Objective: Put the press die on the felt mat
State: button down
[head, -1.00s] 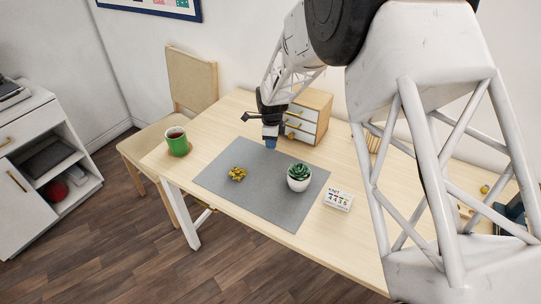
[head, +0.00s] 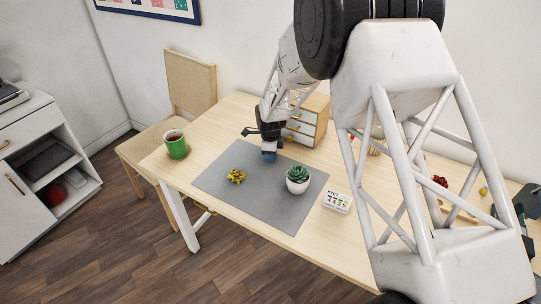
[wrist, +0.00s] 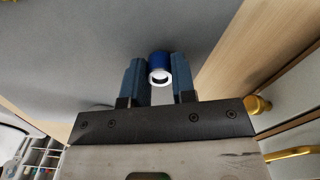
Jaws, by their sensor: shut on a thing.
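The press die (wrist: 160,66) is a small blue cylinder with a white ring at its end. It sits between the two fingertips of my gripper (wrist: 159,78) in the wrist view, and my gripper is shut on it. In the head view my gripper (head: 268,148) points down near the far edge of the felt mat, with the blue die (head: 269,157) small below it. The grey felt mat (head: 255,208) lies flat on the table and fills much of the wrist view (wrist: 70,50). I cannot tell whether the die touches the mat.
A gold bow-like object (head: 236,176) and a potted succulent (head: 298,181) stand on the mat. A small drawer cabinet (head: 306,122) is close behind my gripper. A green mug (head: 176,148) is at the left and a white number block (head: 337,201) at the right. The mat's front is clear.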

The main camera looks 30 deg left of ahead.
jog(key=shift+f, duration=0.2)
jog(key=c, duration=0.9)
grip_release()
jog(key=shift+c, duration=0.2)
notch_tip(320, 180, up, 12)
jog(key=shift+r, duration=0.15)
dwell(0.7)
